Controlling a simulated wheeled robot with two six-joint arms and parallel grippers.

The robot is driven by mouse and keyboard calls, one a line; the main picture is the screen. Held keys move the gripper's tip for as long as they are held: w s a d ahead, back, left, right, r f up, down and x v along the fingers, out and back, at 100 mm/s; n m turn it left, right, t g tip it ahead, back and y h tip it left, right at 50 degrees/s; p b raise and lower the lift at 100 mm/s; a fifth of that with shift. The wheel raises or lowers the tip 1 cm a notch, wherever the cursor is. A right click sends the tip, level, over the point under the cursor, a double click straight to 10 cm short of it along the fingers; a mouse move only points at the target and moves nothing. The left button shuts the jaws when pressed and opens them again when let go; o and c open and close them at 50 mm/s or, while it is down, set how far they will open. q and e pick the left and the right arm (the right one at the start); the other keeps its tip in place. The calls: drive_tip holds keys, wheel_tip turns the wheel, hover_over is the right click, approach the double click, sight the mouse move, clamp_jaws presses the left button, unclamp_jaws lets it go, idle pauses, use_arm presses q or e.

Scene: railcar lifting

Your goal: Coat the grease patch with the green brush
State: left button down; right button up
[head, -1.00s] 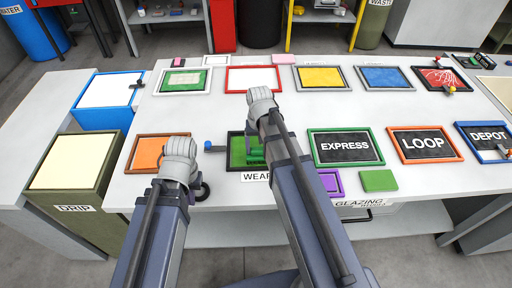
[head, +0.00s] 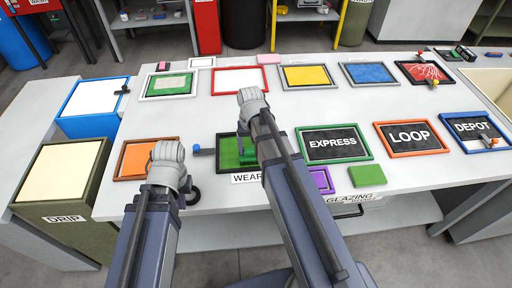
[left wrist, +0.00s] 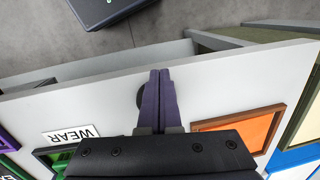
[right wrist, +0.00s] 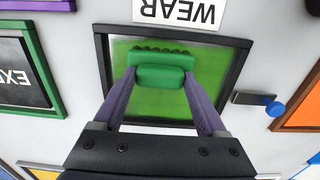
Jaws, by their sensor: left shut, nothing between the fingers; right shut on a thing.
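My right gripper (right wrist: 160,80) is shut on the green brush (right wrist: 160,68), which is over the black-framed panel labelled WEAR (right wrist: 100,60). The panel's surface is mostly green (right wrist: 140,108), with paler grey at its upper edge and corners in the right wrist view. I cannot tell whether the brush touches it. In the head view the brush (head: 244,150) is partly hidden by my right arm. My left gripper (left wrist: 155,85) is shut and empty, above the table near its front edge, left of the panel in the head view (head: 168,165).
A blue-ended handle (head: 200,151) lies just left of the panel. EXPRESS (head: 333,144), LOOP (head: 410,136) and DEPOT (head: 480,128) panels are to the right. A green block (head: 366,176) and a DRIP bin (head: 62,170) also stand around.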

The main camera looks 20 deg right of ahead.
drive_tip(key=shift+w+a, duration=0.25)
drive_tip(key=shift+a, duration=0.7)
drive_tip(key=shift+w+a, duration=0.25)
drive_tip(key=shift+a, duration=0.7)
drive_tip(key=shift+w+a, duration=0.25)
drive_tip(key=shift+a, duration=0.7)
drive_tip(key=shift+w+d, duration=0.4)
drive_tip(key=shift+d, duration=0.2)
drive_tip(key=shift+w+d, duration=0.35)
drive_tip(key=shift+d, duration=0.35)
drive_tip(key=shift+w+d, duration=0.45)
drive_tip(key=shift+d, duration=0.2)
drive_tip(key=shift+w+d, duration=0.4)
drive_tip(key=shift+d, duration=0.2)
drive_tip(key=shift+r, duration=0.1)
wheel_tip(320, 180, up, 6)
drive_tip(key=p, duration=0.6)
